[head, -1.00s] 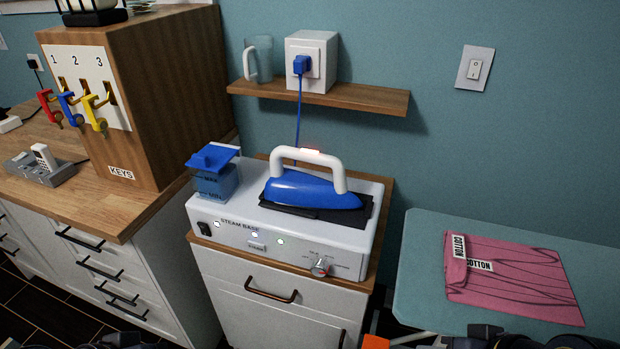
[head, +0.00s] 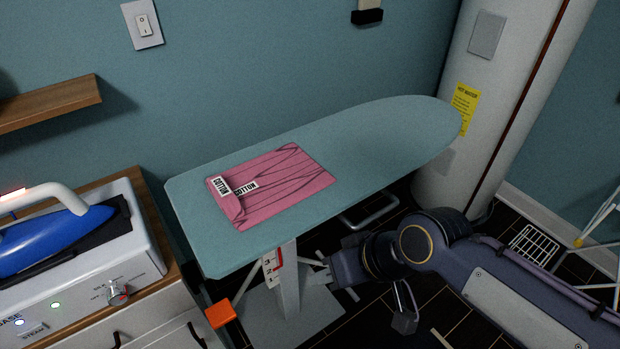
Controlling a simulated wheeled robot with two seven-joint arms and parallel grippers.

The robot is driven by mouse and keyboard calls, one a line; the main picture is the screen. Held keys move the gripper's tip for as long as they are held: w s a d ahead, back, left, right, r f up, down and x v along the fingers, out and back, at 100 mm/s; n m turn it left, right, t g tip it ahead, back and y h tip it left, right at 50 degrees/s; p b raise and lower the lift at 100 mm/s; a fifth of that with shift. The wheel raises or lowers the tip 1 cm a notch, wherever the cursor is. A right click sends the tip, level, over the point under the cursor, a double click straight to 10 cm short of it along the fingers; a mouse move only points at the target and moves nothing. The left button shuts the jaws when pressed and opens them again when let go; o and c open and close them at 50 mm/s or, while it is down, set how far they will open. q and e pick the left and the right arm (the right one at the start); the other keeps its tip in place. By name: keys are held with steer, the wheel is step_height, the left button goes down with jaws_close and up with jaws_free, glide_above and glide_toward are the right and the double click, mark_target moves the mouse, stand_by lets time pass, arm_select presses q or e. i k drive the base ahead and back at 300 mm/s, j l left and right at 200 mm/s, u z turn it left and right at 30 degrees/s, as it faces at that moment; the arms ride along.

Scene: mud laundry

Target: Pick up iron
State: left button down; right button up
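The iron (head: 50,238) is blue with a white handle and stands on a dark rest on top of the white steam base (head: 145,262). It is at the left edge of the head view, partly cut off by the frame. My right gripper (head: 326,280) is beside the ironing board's post, below the board's front edge and well to the right of the iron. It is small and dark there, and I cannot tell whether its fingers are apart. My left gripper is not in view.
The ironing board (head: 390,135) stands right of the steam base, with a folded pink cotton cloth (head: 285,185) on it. A wooden shelf (head: 50,103) is on the wall at left. A white water heater (head: 480,110) stands behind the board's right end.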

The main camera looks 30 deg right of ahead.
mark_target(25, 245)
steer(key=z, duration=0.7)
steer(key=u, duration=1.45)
